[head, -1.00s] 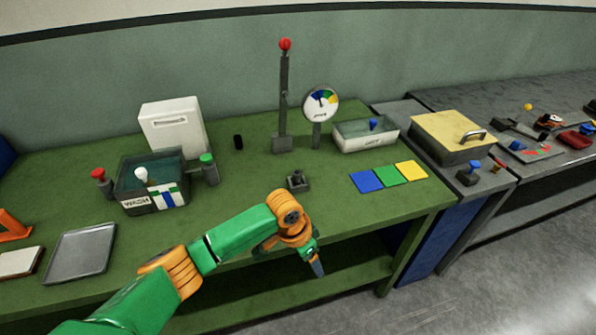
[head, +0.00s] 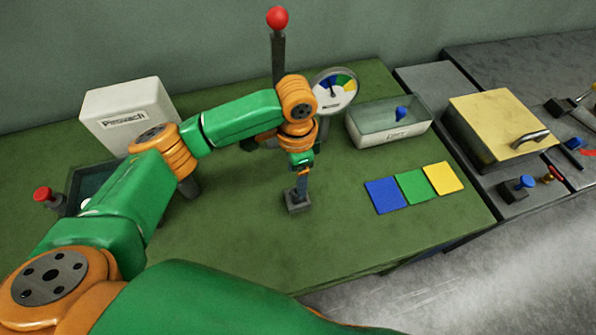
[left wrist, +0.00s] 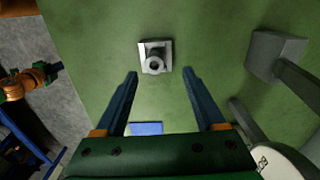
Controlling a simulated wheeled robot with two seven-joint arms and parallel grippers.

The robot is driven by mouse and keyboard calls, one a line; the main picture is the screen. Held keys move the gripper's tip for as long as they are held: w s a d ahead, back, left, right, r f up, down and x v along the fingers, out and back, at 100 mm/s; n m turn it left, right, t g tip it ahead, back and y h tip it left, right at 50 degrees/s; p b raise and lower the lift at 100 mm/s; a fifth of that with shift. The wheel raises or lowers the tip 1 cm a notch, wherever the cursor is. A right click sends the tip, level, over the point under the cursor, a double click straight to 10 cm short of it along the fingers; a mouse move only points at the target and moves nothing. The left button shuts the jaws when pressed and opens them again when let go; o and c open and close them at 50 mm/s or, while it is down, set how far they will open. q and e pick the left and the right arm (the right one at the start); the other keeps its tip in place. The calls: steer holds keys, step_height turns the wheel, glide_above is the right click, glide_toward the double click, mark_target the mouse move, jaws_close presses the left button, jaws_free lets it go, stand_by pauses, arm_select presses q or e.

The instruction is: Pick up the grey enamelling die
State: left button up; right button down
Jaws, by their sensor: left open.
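The grey enamelling die (head: 298,207) is a small square block with an upright round post, standing on the green bench top. In the left wrist view the die (left wrist: 147,64) shows from above, just beyond the fingertips and between their lines. My left gripper (head: 301,180) points down over the die in the head view and hides part of it. In the left wrist view my left gripper (left wrist: 160,72) is open, with nothing between its two dark fingers. My right arm (left wrist: 38,77) seems to show small at the left of that view; its finger state is unclear.
Blue, green and yellow tiles (head: 412,188) lie right of the die. A pale tray (head: 388,123), a dial gauge (head: 335,88) and a red-topped post (head: 277,50) stand behind. The post's grey base (left wrist: 268,56) is close by. The bench front is clear.

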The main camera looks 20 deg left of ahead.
arm_select(q)
steer(key=f, duration=0.1)
steer(key=s+f, duration=0.1)
steer(key=f, duration=0.1)
steer(key=f+p, duration=0.1)
steer(key=f, duration=0.1)
steer(key=shift+s+d, duration=0.2)
steer(key=shift+d, duration=0.05)
steer(key=shift+w+a+f, duration=0.15)
steer(key=shift+w+f, duration=0.25)
steer(key=shift+f, duration=0.1)
steer(key=shift+s+r, duration=0.1)
steer(key=shift+s, duration=0.05)
jaws_close()
